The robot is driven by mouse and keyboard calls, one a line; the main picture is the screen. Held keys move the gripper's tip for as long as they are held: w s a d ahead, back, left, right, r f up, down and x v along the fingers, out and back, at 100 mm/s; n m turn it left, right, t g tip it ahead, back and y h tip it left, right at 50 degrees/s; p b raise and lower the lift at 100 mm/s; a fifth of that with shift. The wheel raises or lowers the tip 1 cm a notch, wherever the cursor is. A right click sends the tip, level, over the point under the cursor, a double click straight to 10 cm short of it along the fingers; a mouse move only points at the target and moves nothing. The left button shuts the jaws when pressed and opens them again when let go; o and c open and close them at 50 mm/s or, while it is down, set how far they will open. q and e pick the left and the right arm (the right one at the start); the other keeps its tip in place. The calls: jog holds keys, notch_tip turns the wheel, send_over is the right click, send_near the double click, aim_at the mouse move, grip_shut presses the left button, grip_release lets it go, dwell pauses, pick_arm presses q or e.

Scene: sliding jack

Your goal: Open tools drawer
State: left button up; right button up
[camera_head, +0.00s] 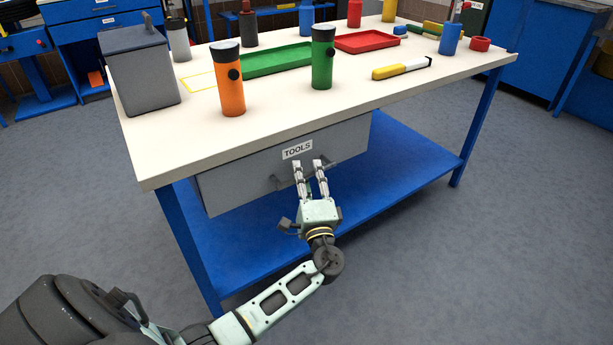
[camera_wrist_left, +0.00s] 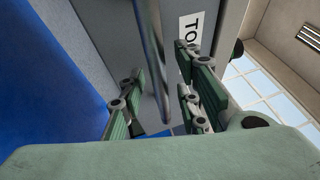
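The tools drawer (camera_head: 232,182) is a grey drawer under the white tabletop, with a white TOOLS label (camera_head: 297,150) on its front. It looks shut. Its grey bar handle (camera_head: 274,179) is partly hidden behind my left gripper (camera_head: 309,166), whose two fingers point at the drawer front. In the left wrist view, the handle bar (camera_wrist_left: 154,55) runs between the parted fingers of my left gripper (camera_wrist_left: 160,105), with a visible gap on each side. The label (camera_wrist_left: 189,27) and the drawer face (camera_wrist_left: 112,25) lie just beyond. My right gripper is not in view.
A blue lower shelf (camera_head: 400,160) lies below the drawer. The floor in front is clear.

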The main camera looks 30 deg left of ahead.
pick_arm(q)
grip_shut()
jog(key=shift+s+d+f, duration=0.1)
jog(key=shift+d, duration=0.05)
dwell(0.4)
